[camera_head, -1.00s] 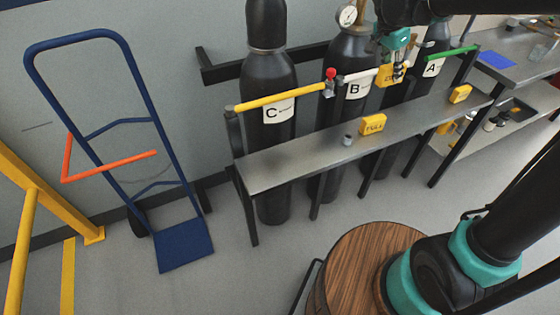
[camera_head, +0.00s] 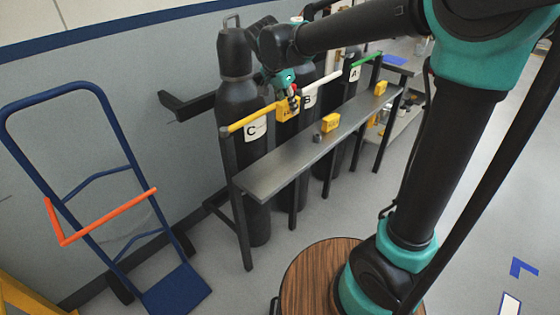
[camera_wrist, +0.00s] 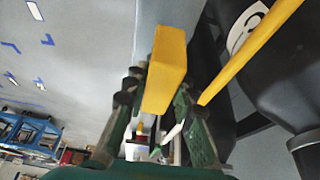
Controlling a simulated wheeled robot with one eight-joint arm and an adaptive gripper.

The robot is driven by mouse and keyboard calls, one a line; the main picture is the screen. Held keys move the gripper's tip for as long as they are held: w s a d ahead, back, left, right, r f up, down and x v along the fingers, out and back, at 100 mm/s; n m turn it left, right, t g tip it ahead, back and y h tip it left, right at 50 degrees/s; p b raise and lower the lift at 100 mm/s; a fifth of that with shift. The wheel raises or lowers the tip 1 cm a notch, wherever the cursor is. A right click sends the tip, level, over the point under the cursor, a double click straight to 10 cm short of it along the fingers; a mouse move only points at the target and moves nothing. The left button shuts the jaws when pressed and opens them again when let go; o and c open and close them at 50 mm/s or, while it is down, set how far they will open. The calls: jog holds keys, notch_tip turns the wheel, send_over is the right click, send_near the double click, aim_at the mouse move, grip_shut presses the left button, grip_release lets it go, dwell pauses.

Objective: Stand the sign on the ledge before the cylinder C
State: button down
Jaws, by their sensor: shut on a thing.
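My gripper (camera_head: 292,97) is shut on a yellow sign (camera_head: 287,110). In the wrist view the sign (camera_wrist: 166,65) sits between the two fingers. The gripper holds it above the ledge (camera_head: 262,184), near the bars, between cylinder C (camera_head: 236,92) and cylinder B (camera_head: 286,131). Cylinder C is tall and black with a white label marked C (camera_head: 255,132). The grey ledge runs in front of the cylinders, and its end before cylinder C is bare. The wrist view shows part of the C label (camera_wrist: 243,27) to the right of the sign.
A yellow bar (camera_head: 248,118) crosses before cylinder C; a white bar (camera_head: 322,84) and a green bar (camera_head: 366,61) follow. Another yellow sign (camera_head: 330,122) and a small grey object (camera_head: 317,137) stand on the ledge, with a further yellow sign (camera_head: 380,88) beyond. A blue hand truck (camera_head: 130,150) stands left.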

notch_tip(320, 180, down, 19)
jog(key=shift+r, duration=0.2)
dwell(0.4)
jog(key=c, duration=1.3)
grip_release()
jog(key=shift+f, duration=0.1)
jog(key=shift+o, duration=0.2)
jog(key=v, duration=1.2)
jog(key=s+d+f+n+y, duration=0.1)
jog(key=s+d+f+n, duration=0.1)
jog(key=s+d, duration=0.3)
jog(key=s+d+f+n+y, duration=0.1)
jog(key=s+d+f+n, duration=0.2)
jog(key=d, duration=0.9)
jog(key=s+d+f+n, duration=0.2)
jog(key=s+d+f, duration=0.2)
jog(key=s+d, duration=0.3)
jog(key=d, duration=0.2)
jog(key=shift+s+d+f+n+t+y, duration=0.3)
jog(key=shift+s+f+t+y, duration=0.05)
jog(key=shift+t+y, duration=0.05)
